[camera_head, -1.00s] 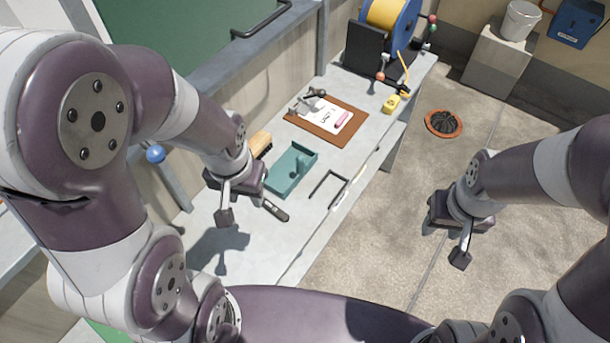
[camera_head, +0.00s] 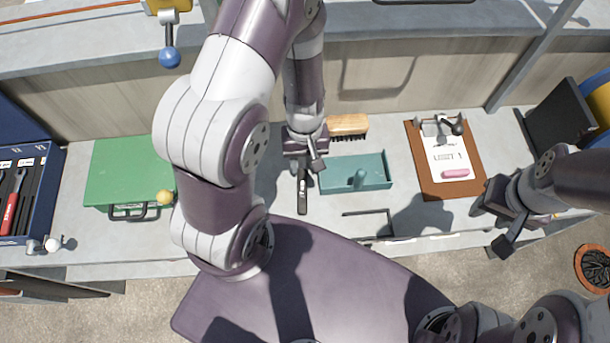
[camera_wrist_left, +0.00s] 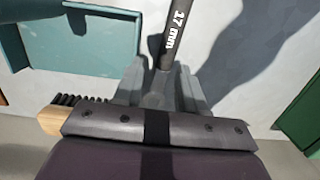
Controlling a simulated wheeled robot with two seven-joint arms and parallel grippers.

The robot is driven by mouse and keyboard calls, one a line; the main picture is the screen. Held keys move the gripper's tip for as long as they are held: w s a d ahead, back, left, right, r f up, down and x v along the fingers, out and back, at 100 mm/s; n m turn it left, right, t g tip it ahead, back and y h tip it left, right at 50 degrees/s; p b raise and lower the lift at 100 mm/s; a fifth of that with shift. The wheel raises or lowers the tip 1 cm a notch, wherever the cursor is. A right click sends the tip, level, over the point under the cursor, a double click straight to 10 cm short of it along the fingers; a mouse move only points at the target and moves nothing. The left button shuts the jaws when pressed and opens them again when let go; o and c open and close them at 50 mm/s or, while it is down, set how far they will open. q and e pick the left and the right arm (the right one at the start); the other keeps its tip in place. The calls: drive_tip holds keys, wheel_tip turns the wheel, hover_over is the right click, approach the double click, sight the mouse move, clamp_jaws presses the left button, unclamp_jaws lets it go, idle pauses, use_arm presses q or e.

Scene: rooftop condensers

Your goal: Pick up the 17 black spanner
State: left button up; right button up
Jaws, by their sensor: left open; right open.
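The black spanner (camera_head: 303,196) lies on the grey bench below my left gripper, left of the teal tray. In the left wrist view its handle (camera_wrist_left: 175,40), marked "17 mm", runs from the top edge down to my fingers. My left gripper (camera_head: 310,167) is open. In the left wrist view the left gripper (camera_wrist_left: 160,88) has a finger on either side of the spanner's line; its near end is hidden there, and I cannot tell whether they touch. My right gripper (camera_head: 492,228) is open and empty at the bench's front right.
The teal tray (camera_head: 378,170) and a wooden brush (camera_head: 347,124) stand close to the left gripper. A green case (camera_head: 125,170) and a blue toolbox (camera_head: 45,195) with a red-handled tool (camera_head: 11,208) are at left. A brown clipboard (camera_head: 428,180) is at right.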

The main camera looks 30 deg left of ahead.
sight(302, 176)
use_arm(q)
drive_tip(key=f, duration=0.2)
drive_tip(key=s+f+b, duration=0.1)
drive_tip(key=f, duration=0.1)
drive_tip(key=shift+s+a, duration=0.1)
drive_tip(key=shift+a, duration=0.2)
drive_tip(key=shift+s+a, duration=0.1)
drive_tip(key=shift+s, duration=0.05)
drive_tip(key=shift+w+d, duration=0.2)
drive_tip(key=c, duration=0.3)
clamp_jaws()
drive_tip(key=shift+r, duration=0.1)
